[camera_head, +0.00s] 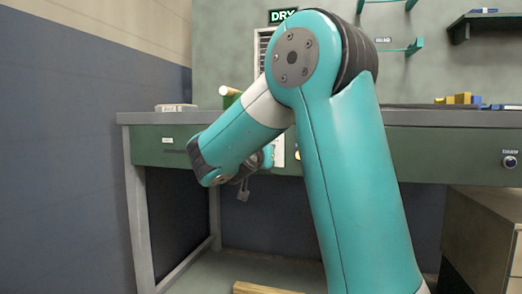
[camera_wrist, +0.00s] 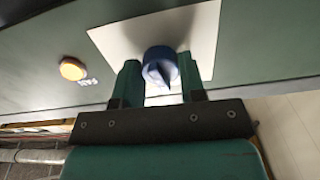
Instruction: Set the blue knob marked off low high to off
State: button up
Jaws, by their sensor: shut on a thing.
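In the wrist view, the blue knob (camera_wrist: 160,68) sits on a pale plate (camera_wrist: 112,42) on a dark green panel. A darker pointer ridge shows on its face. The marks off, low and high cannot be read. My gripper (camera_wrist: 160,80) has its two green fingers on either side of the knob, shut on it. In the head view, my arm hides the knob and most of the gripper; part of the pale plate (camera_head: 279,150) shows beside the arm at the bench front.
An orange round button (camera_wrist: 73,69) with a small label is left of the plate in the wrist view. In the head view, the green bench front (camera_head: 430,155) carries another dark blue knob (camera_head: 509,162) at far right. A wooden cabinet (camera_head: 485,235) stands at lower right.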

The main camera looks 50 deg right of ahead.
jog(key=n+p, duration=0.2)
jog(key=n, duration=0.2)
jog(key=shift+r, duration=0.1)
jog(key=shift+n+p, duration=0.95)
jog(key=shift+n, duration=0.55)
jog(key=o, duration=0.9)
